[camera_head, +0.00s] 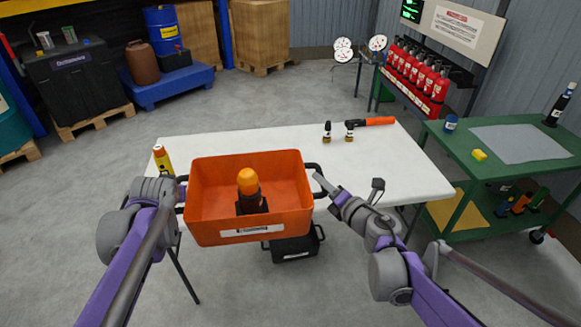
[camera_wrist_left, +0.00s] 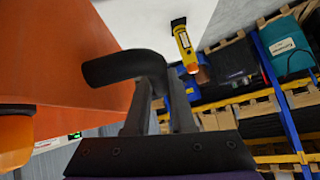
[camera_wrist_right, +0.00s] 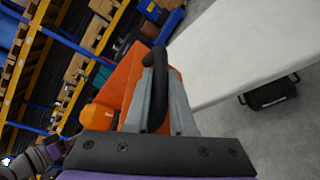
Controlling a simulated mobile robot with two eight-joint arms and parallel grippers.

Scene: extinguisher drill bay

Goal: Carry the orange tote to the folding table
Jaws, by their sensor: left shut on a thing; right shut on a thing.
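The orange tote (camera_head: 205,205) hangs between my two grippers in the head view, over the near edge of the white folding table (camera_head: 370,170). I cannot tell whether it touches the table. An orange-topped dark object (camera_head: 248,185) stands inside it. My left gripper (camera_head: 180,192) is shut on the tote's left black handle, which shows close up in the left wrist view (camera_wrist_left: 125,68). My right gripper (camera_head: 318,180) is shut on the right black handle, seen in the right wrist view (camera_wrist_right: 156,75). The tote hides part of the table's front edge.
Two dark-and-brass fittings (camera_head: 327,132) and an orange-ended tool (camera_head: 375,121) lie at the back. A black case (camera_head: 295,245) is below. A green cart (camera_head: 480,185) stands right. The table's right-middle is clear.

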